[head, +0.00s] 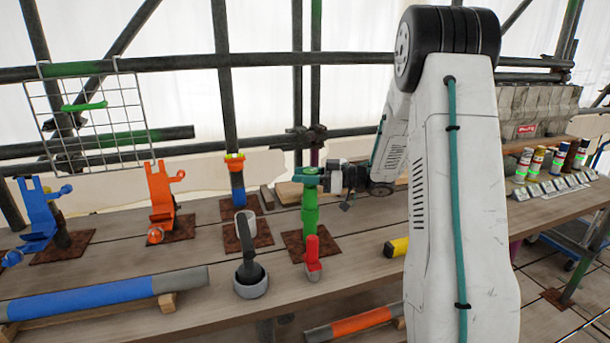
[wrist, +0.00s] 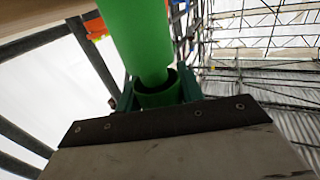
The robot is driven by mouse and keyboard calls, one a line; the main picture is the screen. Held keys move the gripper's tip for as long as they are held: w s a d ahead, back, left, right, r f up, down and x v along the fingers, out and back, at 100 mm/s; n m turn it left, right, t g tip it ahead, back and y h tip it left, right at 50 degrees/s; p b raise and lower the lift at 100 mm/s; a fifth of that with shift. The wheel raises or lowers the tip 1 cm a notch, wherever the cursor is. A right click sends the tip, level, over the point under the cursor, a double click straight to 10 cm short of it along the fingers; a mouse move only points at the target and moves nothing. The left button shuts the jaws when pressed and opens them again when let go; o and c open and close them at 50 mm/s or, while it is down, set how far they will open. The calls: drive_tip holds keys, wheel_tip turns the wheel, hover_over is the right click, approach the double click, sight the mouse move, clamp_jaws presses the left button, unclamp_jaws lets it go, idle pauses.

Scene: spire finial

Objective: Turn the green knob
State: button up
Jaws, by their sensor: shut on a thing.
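An upright green fitting (head: 310,217) stands on a rusty brown plate on the bench in the head view. My gripper (head: 309,178) reaches in from the right at its top, with teal fingers around the upper end. In the wrist view my gripper (wrist: 158,92) has one finger on each side of the green knob (wrist: 160,99), which shows as a collar with a dark inner rim. A smooth green cylinder (wrist: 144,38) runs from it to the top of that view. The fingers are shut on the knob; they and my arm hide part of it.
Orange (head: 161,198) and blue (head: 38,215) clamps stand left. Scaffold bars (head: 160,63) cross behind. Several spray cans (head: 537,162) stand right.

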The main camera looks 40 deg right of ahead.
drive_tip(key=n+g+y, duration=0.1)
drive_tip(key=g, duration=0.1)
drive_tip(key=n+g+y, duration=0.1)
drive_tip(key=n+g, duration=0.1)
drive_tip(key=n+g+y, duration=0.1)
drive_tip(key=g, duration=0.1)
drive_tip(key=shift+s+a+n+y, duration=0.15)
drive_tip(key=shift+s+n+y, duration=0.1)
drive_tip(key=shift+n+y, duration=0.05)
drive_tip(key=shift+s+r+n+g+y, duration=0.15)
drive_tip(key=shift+n+g+y, duration=0.1)
drive_tip(key=shift+n+g, duration=0.75)
drive_tip(key=shift+s+f+n+g+y, duration=0.1)
drive_tip(key=shift+n+g+y, duration=0.3)
drive_tip(key=shift+g, duration=1)
drive_tip(key=shift+a+n+g, duration=0.1)
drive_tip(key=shift+n+g, duration=0.2)
drive_tip(key=o, duration=1)
